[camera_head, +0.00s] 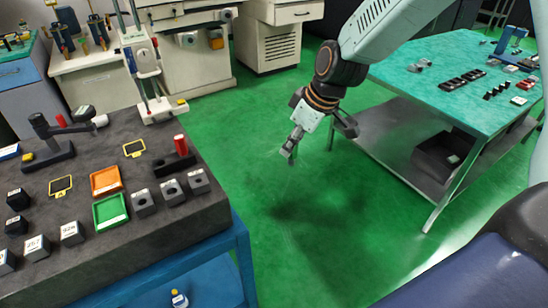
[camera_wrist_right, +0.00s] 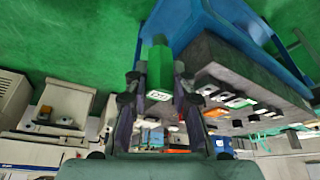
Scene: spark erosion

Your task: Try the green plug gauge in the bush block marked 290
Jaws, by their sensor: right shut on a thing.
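My right gripper (camera_head: 291,152) hangs over the green floor, to the right of the dark stone-topped table. In the right wrist view it is shut on the green plug gauge (camera_wrist_right: 158,68), a green body with a small white label, held between the two fingers. In the head view the gauge is hard to make out against the floor. Three grey bush blocks with holes stand in a row near the table's right edge: left (camera_head: 143,203), middle (camera_head: 172,192) and right (camera_head: 198,181). Their markings are too small to read, so I cannot tell which is 290. My left gripper is not in view.
A green tray (camera_head: 125,215) and an orange tray (camera_head: 119,182) lie left of the bush blocks. Several marked blocks sit at front left. A green-topped bench (camera_head: 430,65) stands right; floor between is clear.

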